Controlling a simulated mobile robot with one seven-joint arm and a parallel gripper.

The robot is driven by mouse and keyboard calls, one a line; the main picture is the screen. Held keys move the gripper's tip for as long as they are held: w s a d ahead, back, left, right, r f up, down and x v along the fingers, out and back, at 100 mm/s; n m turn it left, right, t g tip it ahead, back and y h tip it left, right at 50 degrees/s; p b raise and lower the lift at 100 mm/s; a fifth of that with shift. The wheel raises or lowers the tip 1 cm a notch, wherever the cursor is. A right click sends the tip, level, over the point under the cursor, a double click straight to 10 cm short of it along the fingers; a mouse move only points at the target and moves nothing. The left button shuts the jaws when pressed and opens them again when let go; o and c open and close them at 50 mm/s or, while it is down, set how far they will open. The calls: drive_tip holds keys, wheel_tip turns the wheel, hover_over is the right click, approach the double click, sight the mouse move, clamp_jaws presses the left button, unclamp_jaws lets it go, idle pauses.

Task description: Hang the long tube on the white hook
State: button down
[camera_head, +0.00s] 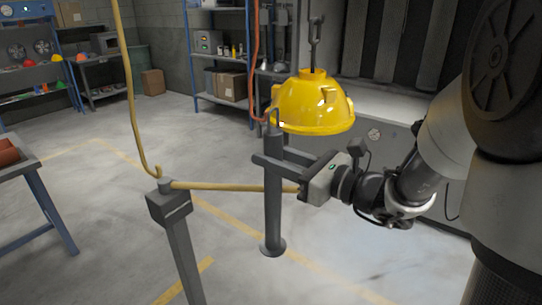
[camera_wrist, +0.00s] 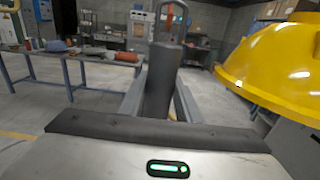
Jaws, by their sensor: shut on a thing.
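The long tube is a dark grey upright cylinder (camera_head: 273,205) with a flared foot and a thin loop at its top. My gripper (camera_head: 268,165) is shut around its upper part and holds it upright. In the wrist view, the tube (camera_wrist: 160,85) stands between my fingers, with its loop above. The loop is close to the rim of a yellow hood (camera_head: 312,103) and to the lower end of a red-orange line (camera_head: 254,60); I cannot tell whether they touch. I cannot make out a clearly white hook.
A yellow line (camera_head: 130,85) with a hooked lower end hangs at the left, near a grey post (camera_head: 175,220). A yellow bar (camera_head: 225,187) runs from the post toward my wrist. A work table (camera_head: 35,180) is at the left. Shelves (camera_head: 222,65) stand behind. Much floor is clear.

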drive_tip(key=shift+r, duration=0.1)
drive_tip(key=v, duration=1)
drive_tip(key=shift+p, duration=0.35)
drive_tip(key=shift+r, duration=0.15)
